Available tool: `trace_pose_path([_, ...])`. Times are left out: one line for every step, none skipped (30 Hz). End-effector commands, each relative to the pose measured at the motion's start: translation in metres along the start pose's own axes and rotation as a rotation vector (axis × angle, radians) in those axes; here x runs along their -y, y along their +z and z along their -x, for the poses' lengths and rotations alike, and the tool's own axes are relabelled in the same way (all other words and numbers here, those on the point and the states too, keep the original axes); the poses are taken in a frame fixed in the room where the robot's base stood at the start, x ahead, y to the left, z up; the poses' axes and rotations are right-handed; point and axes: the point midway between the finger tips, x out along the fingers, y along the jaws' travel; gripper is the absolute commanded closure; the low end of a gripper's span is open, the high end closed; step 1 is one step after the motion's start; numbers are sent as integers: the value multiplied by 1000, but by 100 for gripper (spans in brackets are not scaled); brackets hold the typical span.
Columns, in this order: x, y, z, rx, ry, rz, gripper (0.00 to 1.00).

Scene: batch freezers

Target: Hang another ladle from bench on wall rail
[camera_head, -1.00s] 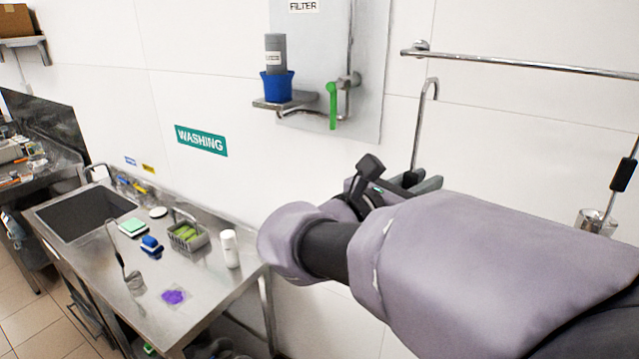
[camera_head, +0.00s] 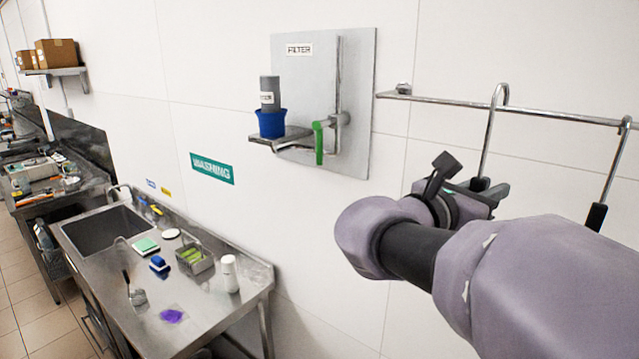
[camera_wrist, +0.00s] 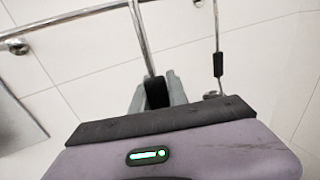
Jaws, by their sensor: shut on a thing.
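My gripper (camera_head: 482,190) is shut on the black grip of a ladle (camera_head: 487,140). Its steel shaft points up, and its hook overlaps the wall rail (camera_head: 430,101) in the head view. I cannot tell whether the hook rests on the rail. The held ladle's shaft (camera_wrist: 143,40) also crosses the rail (camera_wrist: 80,14) in the wrist view; its bowl is hidden. A second ladle (camera_head: 612,165) hangs from the rail to the right, and its black grip shows in the wrist view (camera_wrist: 218,64). Another ladle (camera_head: 137,297) lies on the steel bench (camera_head: 215,310).
A filter panel (camera_head: 360,110) with a green lever (camera_head: 319,143) is on the wall left of the rail. Rail left of the held ladle is bare.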

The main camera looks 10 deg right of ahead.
Motion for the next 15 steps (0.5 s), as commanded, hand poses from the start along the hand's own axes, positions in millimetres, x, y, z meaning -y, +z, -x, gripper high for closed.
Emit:
trace_pose_path([-2,0,-5,0,-2,1,100])
trace_pose_path([-3,0,-8,0,-2,2,100])
trace_pose_path([-4,0,-13,0,-2,1,100])
trace_pose_path([-5,0,-16,0,-2,1,100])
trace_pose_path([-6,0,-19,0,-2,1,100])
trace_pose_path([-8,0,-23,0,-2,2,100])
trace_pose_path([-9,1,-26,0,-2,0,100])
trace_pose_path([-10,1,-29,1,-2,0,100])
trace_pose_path([-12,0,-34,0,-1,2,100])
trace_pose_path([-13,0,-37,0,-2,2,100])
trace_pose_path([-14,0,-40,0,-2,1,100])
trace_pose_path([-16,1,-44,1,-1,1,100])
trace_pose_path([-17,1,-47,0,-1,2,100])
trace_pose_path([-18,1,-51,0,-1,2,100])
trace_pose_path([-20,1,-55,1,-2,1,100])
